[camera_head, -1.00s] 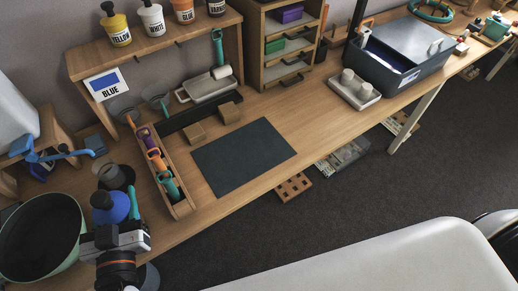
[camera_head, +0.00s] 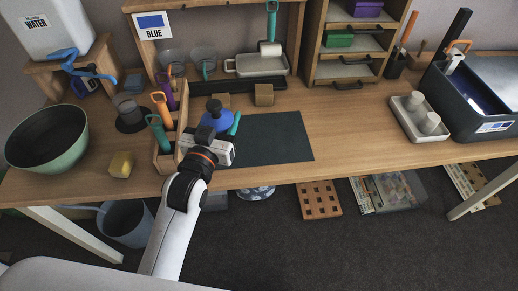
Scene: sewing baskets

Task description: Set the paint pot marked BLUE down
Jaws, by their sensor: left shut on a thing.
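The blue paint pot (camera_head: 216,119) has a dark cap. Its marking is hidden from this side. My left gripper (camera_head: 221,131) is shut on it, with a teal fingertip showing at its right side. The pot is over the left end of the dark mat (camera_head: 272,139), just right of the wooden tool caddy (camera_head: 166,160). I cannot tell whether its base touches the mat, as my gripper hides it. A card marked BLUE (camera_head: 153,25) is on the front of the wooden shelf at the back. My right gripper is not in view.
Wooden blocks (camera_head: 264,95) stand behind the mat. A grey tray with two pale cups (camera_head: 408,121) is at right. The mat's right part is clear.

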